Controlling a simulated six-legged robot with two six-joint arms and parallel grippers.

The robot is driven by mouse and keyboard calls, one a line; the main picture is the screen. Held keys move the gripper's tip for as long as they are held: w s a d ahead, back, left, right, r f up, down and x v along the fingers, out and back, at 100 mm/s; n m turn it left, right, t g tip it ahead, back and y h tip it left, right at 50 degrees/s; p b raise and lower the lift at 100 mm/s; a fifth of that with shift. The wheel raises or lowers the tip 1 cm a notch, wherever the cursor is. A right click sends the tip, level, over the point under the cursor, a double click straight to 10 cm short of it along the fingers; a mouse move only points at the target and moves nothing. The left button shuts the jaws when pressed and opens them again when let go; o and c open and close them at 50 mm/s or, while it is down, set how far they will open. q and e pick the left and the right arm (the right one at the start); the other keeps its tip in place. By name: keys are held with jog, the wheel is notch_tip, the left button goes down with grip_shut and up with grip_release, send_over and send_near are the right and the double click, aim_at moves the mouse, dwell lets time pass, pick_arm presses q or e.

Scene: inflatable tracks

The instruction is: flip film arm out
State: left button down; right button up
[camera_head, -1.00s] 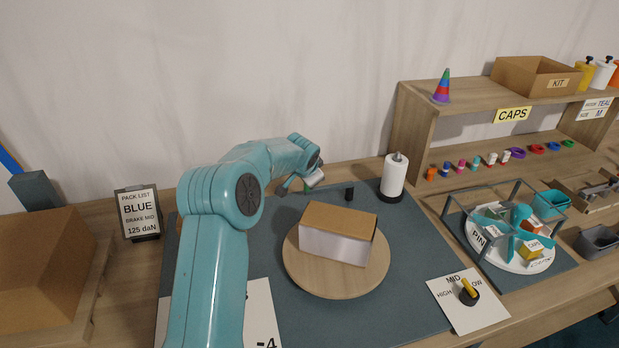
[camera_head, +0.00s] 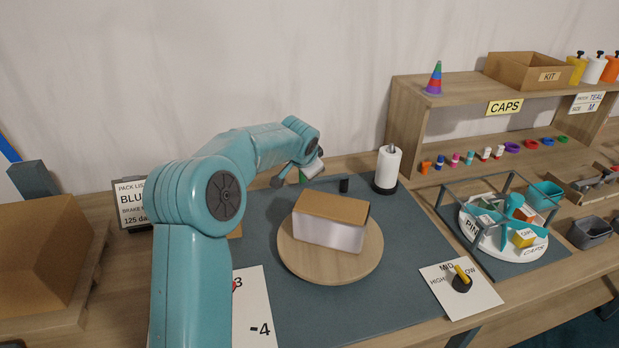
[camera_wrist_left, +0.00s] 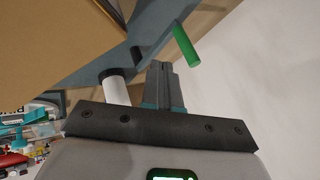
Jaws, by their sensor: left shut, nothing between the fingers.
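A short green cylinder (camera_head: 303,176) shows beside my left gripper (camera_head: 312,167) at the back of the blue mat. In the left wrist view the green cylinder (camera_wrist_left: 186,46) lies just beyond and to the right of the fingertips (camera_wrist_left: 161,66), with a gap in the picture. The fingers are shut and empty. A small black upright piece (camera_head: 344,185) stands right of the gripper. I cannot tell how it joins the green cylinder. A white roll (camera_head: 387,168) stands upright on a black base further right. My right gripper is not in view.
A white box with a brown top (camera_head: 331,206) sits on a round wooden turntable (camera_head: 310,268). A dial card (camera_head: 436,277) lies front right. A shelf (camera_head: 407,120) stands behind right, and a framed rotor stand (camera_head: 463,222) is at right. A brown carton (camera_head: 40,250) is at left.

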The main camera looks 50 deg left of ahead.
pick_arm(q)
jog(key=v, duration=0.4)
jog(key=shift+s+a+r, duration=0.15)
jog(key=shift+a+r, duration=0.05)
jog(key=shift+d, duration=0.1)
